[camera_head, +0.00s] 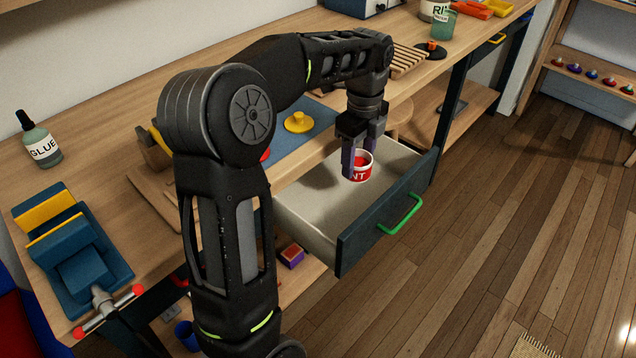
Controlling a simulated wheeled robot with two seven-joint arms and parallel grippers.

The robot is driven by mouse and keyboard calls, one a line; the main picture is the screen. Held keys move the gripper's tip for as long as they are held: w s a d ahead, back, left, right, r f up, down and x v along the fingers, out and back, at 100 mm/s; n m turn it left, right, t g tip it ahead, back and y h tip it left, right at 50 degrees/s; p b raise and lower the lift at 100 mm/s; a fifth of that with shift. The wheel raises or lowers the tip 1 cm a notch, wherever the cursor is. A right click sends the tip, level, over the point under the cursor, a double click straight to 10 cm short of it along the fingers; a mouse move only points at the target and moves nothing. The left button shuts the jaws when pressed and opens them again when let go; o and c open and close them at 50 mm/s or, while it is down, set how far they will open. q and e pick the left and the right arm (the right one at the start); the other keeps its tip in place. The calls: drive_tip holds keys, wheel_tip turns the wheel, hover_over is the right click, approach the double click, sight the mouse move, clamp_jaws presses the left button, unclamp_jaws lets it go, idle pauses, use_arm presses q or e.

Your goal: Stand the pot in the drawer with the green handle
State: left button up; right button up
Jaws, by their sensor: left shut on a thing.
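The pot (361,174) is a small white can with a red label band and red contents; part of its lettering reads "NT". My left gripper (356,160) points down and is shut on the pot at its rim. The pot is upright within the outline of the open drawer (310,208); I cannot tell whether its base touches the drawer floor. The drawer has pale inner walls, a dark blue front and a green handle (402,214). It is pulled out from under the bench, and the rest of its floor that I see is empty. My right gripper is not in view.
The wooden bench (100,150) runs behind the drawer. A blue vise (75,250) and a glue bottle (40,142) stand on its left. A yellow knobbed piece (298,122) lies on a blue mat. Open wooden floor (480,240) lies right of the drawer.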

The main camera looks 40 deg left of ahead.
sight(357, 175)
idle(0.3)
use_arm(q)
drive_tip(key=shift+f+b, duration=0.35)
drive_tip(key=shift+f, duration=2.1)
drive_tip(key=shift+f+b, duration=0.4)
drive_tip(key=shift+f, duration=2.1)
drive_tip(key=shift+f, duration=0.1)
drive_tip(key=o, duration=1.5)
drive_tip(key=shift+f, duration=0.1)
